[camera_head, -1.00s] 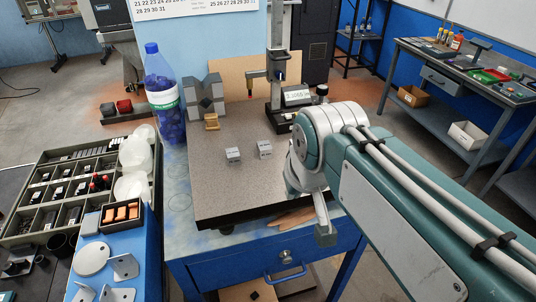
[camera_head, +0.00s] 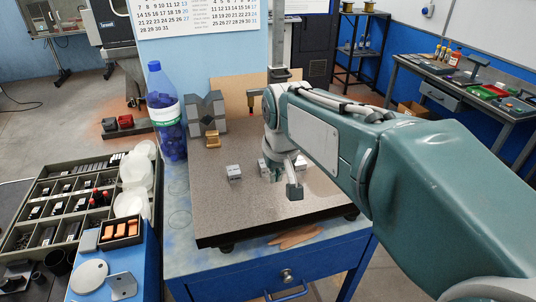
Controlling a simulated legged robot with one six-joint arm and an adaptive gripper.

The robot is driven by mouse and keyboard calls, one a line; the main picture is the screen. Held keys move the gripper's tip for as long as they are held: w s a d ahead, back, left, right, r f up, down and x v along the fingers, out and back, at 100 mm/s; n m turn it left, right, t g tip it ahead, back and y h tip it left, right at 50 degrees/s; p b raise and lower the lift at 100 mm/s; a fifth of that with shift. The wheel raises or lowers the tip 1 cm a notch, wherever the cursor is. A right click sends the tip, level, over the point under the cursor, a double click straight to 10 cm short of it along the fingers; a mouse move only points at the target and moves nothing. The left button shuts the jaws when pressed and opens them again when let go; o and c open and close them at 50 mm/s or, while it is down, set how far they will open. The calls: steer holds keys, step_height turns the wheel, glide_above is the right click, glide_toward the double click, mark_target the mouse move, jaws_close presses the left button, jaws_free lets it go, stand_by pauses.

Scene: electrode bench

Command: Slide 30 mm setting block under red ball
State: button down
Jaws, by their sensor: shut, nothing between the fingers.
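Two small grey setting blocks stand on the granite plate (camera_head: 225,215). The left block (camera_head: 233,172) is in full view. The right block (camera_head: 265,168) is partly hidden by my gripper; the size marks are too small to read. The red ball (camera_head: 250,109) is a tiny red tip under the dark probe, above the plate and behind the blocks. My gripper (camera_head: 294,191) points down low over the plate, just right of the right block. It is shut and empty. I cannot tell whether it touches the block.
The gauge stand column (camera_head: 278,38) rises behind my arm, which hides its display. A grey V-block (camera_head: 206,110) and a brass-coloured piece (camera_head: 212,139) stand at the plate's back left. A blue bottle (camera_head: 165,112) is left of the plate. The front left of the plate is clear.

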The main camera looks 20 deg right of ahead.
mark_target(255, 148)
steer(key=x, duration=0.3)
steer(key=shift+f, duration=0.25)
steer(key=w, duration=0.3)
steer(key=shift+w+f, duration=0.1)
steer(key=shift+f, duration=0.25)
steer(key=shift+w, duration=0.55)
steer(key=w, duration=1.2)
steer(key=shift+w, duration=0.25)
